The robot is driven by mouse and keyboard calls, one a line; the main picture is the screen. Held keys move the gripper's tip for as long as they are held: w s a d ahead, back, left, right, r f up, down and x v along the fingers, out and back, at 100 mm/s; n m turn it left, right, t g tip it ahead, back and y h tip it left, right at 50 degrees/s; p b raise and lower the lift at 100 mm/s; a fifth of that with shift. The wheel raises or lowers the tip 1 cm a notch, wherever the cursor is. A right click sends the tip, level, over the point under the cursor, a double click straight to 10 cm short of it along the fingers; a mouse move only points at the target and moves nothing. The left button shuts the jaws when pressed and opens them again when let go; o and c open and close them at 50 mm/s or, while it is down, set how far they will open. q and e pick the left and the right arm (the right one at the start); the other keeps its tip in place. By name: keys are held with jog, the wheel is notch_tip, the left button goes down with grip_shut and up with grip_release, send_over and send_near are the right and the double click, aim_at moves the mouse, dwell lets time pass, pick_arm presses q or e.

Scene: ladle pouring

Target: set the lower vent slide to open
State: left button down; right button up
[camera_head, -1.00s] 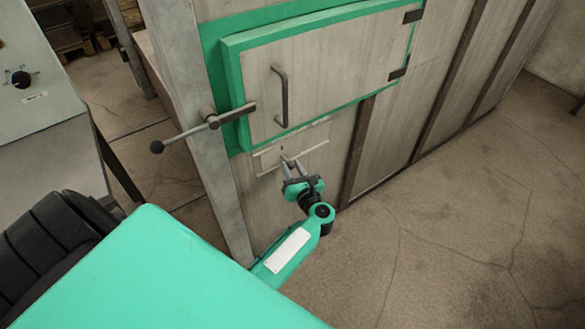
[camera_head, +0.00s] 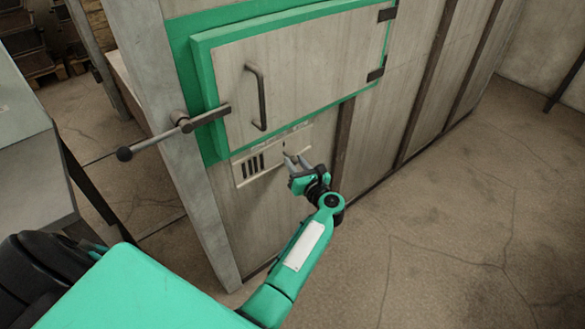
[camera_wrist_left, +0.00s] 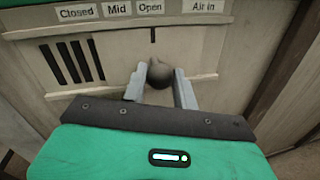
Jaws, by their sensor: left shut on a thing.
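The lower vent slide (camera_wrist_left: 205,58) is a pale flat plate in rails on the cabinet front below the door. Dark vertical slots (camera_head: 252,165) are uncovered at its left; they also show in the wrist view (camera_wrist_left: 73,62). A dark round knob (camera_wrist_left: 159,76) sticks out of the slide. My left gripper (camera_head: 296,166) is shut on this knob, with one finger on each side of it. A short dark mark (camera_wrist_left: 153,35) on the slide stands under the "Open" label (camera_wrist_left: 151,7). "Closed" and "Mid" labels are farther left. My right gripper is not in view.
The green-framed door (camera_head: 310,70) above is shut, with an upright handle (camera_head: 256,97). A latch lever with a black ball (camera_head: 124,154) juts out at the left. A grey bench (camera_head: 30,165) stands at left. The floor at right is clear.

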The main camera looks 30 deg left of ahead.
pick_arm(q)
jog(key=shift+w+r, duration=0.15)
jog(key=c, duration=1.2)
grip_release()
jog(key=shift+d, duration=0.1)
jog(key=shift+o, duration=0.5)
jog(key=shift+w, duration=0.1)
